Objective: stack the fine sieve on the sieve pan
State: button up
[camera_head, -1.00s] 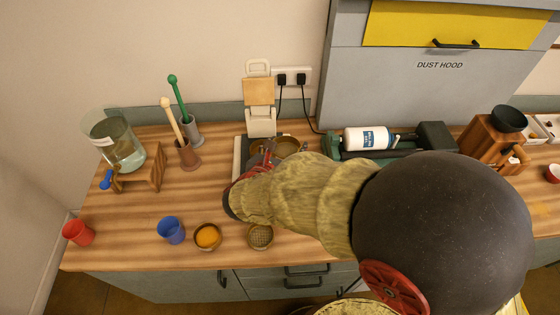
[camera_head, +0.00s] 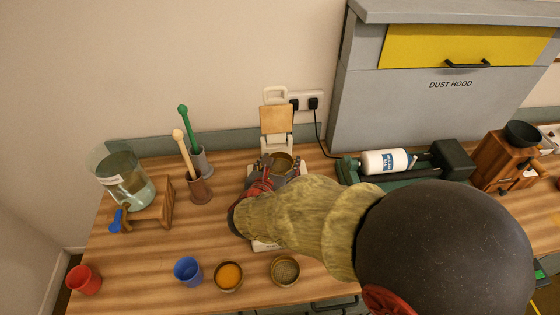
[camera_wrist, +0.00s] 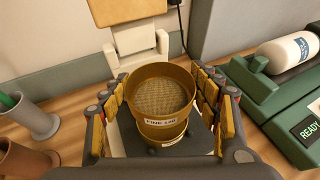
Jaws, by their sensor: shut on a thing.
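The fine sieve (camera_wrist: 161,88) is a brass ring with a mesh floor and a label reading FINE. My gripper (camera_wrist: 160,95) has its padded fingers on both sides of it and is shut on it. Directly below it in the wrist view is a second labelled brass ring, which looks like the sieve pan (camera_wrist: 164,132); most of it is hidden by the sieve. The two look roughly in line, but I cannot tell whether they touch. In the head view my gripper (camera_head: 282,166) is over the pale device, and my arm hides much of it.
The pale device's upright (camera_head: 277,122) stands close behind the sieve. The green roller machine (camera_head: 385,172) is to the right. A mesh-floored brass sieve (camera_head: 285,270), an orange pigment bowl (camera_head: 228,276) and a blue cup (camera_head: 187,270) stand in front. Pestle holders (camera_head: 199,190) are left.

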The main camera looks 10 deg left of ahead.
aim_at(280, 168)
jog(key=shift+f+b, duration=1.05)
jog(key=shift+f, duration=0.75)
jog(key=shift+f+b, duration=0.6)
jog(key=shift+b, duration=0.05)
jog(key=o, duration=1)
jog(key=shift+s+r, duration=0.1)
jog(key=shift+p+v, duration=2.55)
jog(key=shift+v, duration=2.85)
